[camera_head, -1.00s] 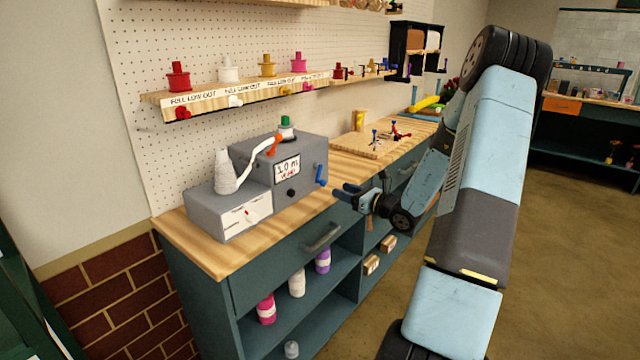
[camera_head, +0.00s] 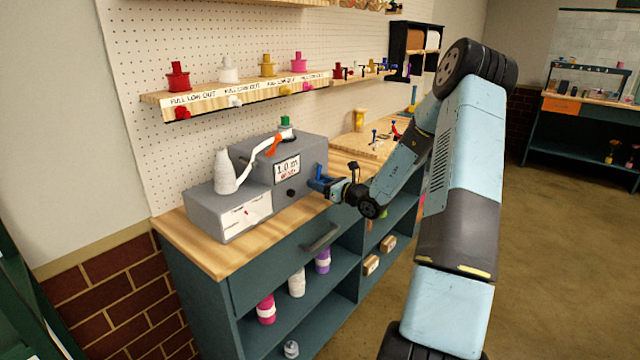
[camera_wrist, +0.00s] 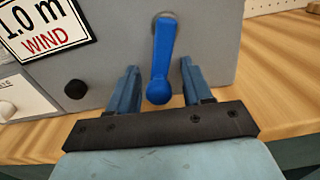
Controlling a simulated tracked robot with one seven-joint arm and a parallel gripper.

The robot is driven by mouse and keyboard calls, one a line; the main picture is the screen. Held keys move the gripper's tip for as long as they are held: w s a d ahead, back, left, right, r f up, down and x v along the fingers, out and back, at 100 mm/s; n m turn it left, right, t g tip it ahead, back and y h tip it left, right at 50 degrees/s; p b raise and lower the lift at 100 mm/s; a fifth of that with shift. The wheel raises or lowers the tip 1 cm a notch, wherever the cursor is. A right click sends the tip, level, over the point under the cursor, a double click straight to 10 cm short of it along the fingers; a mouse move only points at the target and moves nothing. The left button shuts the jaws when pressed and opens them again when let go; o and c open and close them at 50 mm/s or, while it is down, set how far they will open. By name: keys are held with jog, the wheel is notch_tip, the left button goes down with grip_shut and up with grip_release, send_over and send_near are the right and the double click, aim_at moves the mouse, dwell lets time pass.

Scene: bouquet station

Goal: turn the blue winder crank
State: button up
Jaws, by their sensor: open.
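The blue winder crank (camera_wrist: 163,55) is on the front face of the grey winder machine (camera_wrist: 215,35), hanging down with its rounded knob at the lower end. In the head view the crank sits at the right end of the machine (camera_head: 245,205) and is largely covered by my gripper (camera_head: 318,184). In the wrist view my gripper (camera_wrist: 158,85) is open, with one blue finger on each side of the crank's knob. Gaps show between the knob and both fingers. A display label (camera_wrist: 45,25) reads "1.0 m WIND".
A black knob (camera_wrist: 75,89) is left of the crank. The machine stands on a wooden counter (camera_head: 190,240). A white cone spool (camera_head: 224,172) with a ribbon stands on the machine's left part. A wooden board (camera_head: 360,142) lies behind my gripper. A drawer handle (camera_head: 322,238) is below.

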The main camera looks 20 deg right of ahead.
aim_at(307, 164)
jog(key=shift+c, duration=0.4)
grip_shut()
jog(key=shift+s+a+m, duration=0.1)
jog(key=shift+a+m, duration=0.1)
jog(key=shift+m, duration=0.3)
jog(key=m, duration=0.2)
jog(key=a+r+m, duration=0.1)
jog(key=shift+s+m, duration=0.3)
jog(key=m, duration=0.1)
jog(key=r+m, duration=0.1)
jog(key=m, duration=0.1)
jog(key=a+m, duration=0.1)
jog(key=shift+s+r, duration=0.25)
jog(key=shift+r, duration=0.1)
jog(key=m, duration=0.1)
jog(key=r+m, duration=0.1)
jog(key=m, duration=0.1)
jog(key=r+m, duration=0.1)
jog(key=m, duration=0.1)
jog(key=shift+d+r+m, duration=0.1)
jog(key=shift+r+m, duration=0.3)
jog(key=shift+m, duration=0.65)
jog(key=shift+d+r+m, duration=0.1)
jog(key=shift+r+m, duration=0.25)
jog(key=shift+m, duration=0.7)
